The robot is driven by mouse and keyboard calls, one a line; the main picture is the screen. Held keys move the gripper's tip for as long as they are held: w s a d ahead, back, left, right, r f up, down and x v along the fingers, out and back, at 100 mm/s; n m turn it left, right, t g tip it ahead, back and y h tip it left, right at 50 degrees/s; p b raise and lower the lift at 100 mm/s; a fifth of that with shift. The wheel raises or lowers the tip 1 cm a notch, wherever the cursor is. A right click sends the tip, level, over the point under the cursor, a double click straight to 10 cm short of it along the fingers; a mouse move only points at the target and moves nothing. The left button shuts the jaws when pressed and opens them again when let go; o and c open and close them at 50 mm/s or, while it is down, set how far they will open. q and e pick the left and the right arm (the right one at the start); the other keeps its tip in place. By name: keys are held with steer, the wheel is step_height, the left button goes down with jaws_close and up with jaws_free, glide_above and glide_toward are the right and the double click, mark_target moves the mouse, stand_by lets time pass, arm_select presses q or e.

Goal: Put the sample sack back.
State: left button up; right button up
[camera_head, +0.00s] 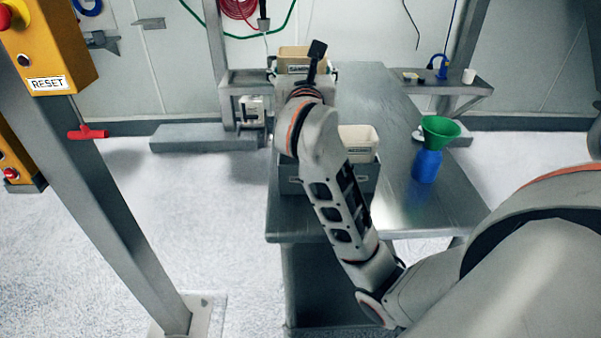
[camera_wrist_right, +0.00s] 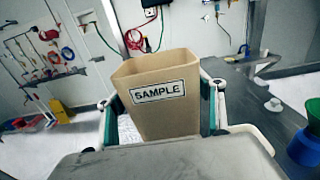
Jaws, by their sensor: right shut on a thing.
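The sample sack (camera_wrist_right: 158,68) is an open-topped tan container with a "SAMPLE" label on its near side. My right gripper (camera_wrist_right: 160,112) is shut on it, with a finger on each side, and the sack stands nearly upright in the right wrist view. In the head view the sack (camera_head: 292,52) shows at the far end of the table, beyond my right arm. My right wrist hides its lower part and most of the gripper. I cannot tell whether the sack touches a surface below. My left gripper is not in view.
A grey bin (camera_head: 290,183) with a cream container (camera_head: 357,138) stands on the metal table (camera_head: 400,212), partly behind my arm. A blue bottle (camera_head: 427,166) with a green funnel (camera_head: 440,128) stands to the right. A yellow-boxed post (camera_head: 90,190) stands at left.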

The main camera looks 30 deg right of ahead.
step_height(320, 180, down, 20)
steer(key=b, duration=0.4)
steer(key=o, duration=0.8)
steer(key=shift+c, duration=0.2)
steer(key=o, duration=0.4)
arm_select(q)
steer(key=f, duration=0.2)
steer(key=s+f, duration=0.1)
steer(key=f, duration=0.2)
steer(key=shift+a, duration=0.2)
arm_select(e)
steer(key=shift+r, duration=0.1)
